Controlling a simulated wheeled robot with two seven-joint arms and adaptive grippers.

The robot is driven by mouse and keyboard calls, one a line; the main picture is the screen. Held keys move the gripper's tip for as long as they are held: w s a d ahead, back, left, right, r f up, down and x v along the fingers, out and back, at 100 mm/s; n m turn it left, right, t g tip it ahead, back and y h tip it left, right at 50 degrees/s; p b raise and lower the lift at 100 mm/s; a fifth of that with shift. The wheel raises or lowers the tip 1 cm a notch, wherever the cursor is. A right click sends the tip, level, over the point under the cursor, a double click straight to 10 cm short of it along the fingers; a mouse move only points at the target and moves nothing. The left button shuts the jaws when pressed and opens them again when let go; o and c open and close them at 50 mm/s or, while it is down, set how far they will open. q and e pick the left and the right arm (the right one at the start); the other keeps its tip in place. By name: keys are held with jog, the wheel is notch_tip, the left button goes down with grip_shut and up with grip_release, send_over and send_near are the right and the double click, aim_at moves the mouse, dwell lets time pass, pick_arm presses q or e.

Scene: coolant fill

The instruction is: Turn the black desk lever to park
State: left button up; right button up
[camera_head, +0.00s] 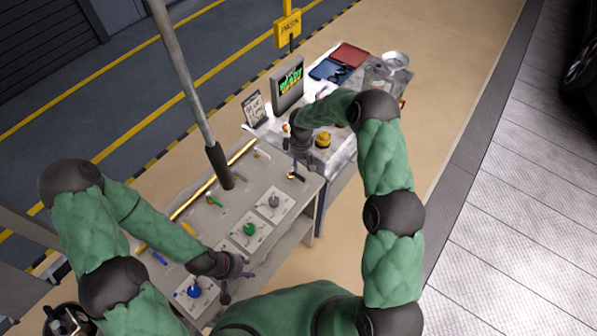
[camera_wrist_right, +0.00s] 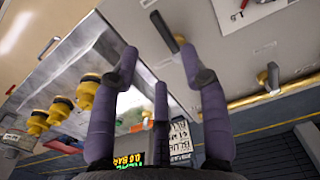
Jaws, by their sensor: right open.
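In the right wrist view a black lever (camera_wrist_right: 165,32) stands on the grey desk top, just beyond the fingertips and apart from them. My right gripper (camera_head: 297,165) is over the far right end of the desk (camera_head: 295,225); its spread, empty fingers (camera_wrist_right: 195,65) show in the wrist view. My left gripper (camera_head: 236,283) is low over the front of the desk, between the blue knob (camera_head: 193,292) and the green knob (camera_head: 249,229). Its finger opening is unclear.
A grey pole with a black grip (camera_head: 219,165) slants down over the desk's middle. A grey knob (camera_head: 274,202) sits on a white plate. Yellow fittings (camera_wrist_right: 87,92), a sign screen (camera_head: 289,85) and a small board (camera_head: 254,108) stand beyond.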

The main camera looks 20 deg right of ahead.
aim_at(296, 177)
jog(key=f, duration=0.4)
jog(key=f+p, duration=0.1)
jog(key=f, duration=0.3)
jog(key=shift+w+a+f+p, duration=0.2)
jog(key=shift+f+p, duration=0.1)
jog(key=shift+f, duration=0.1)
grip_shut()
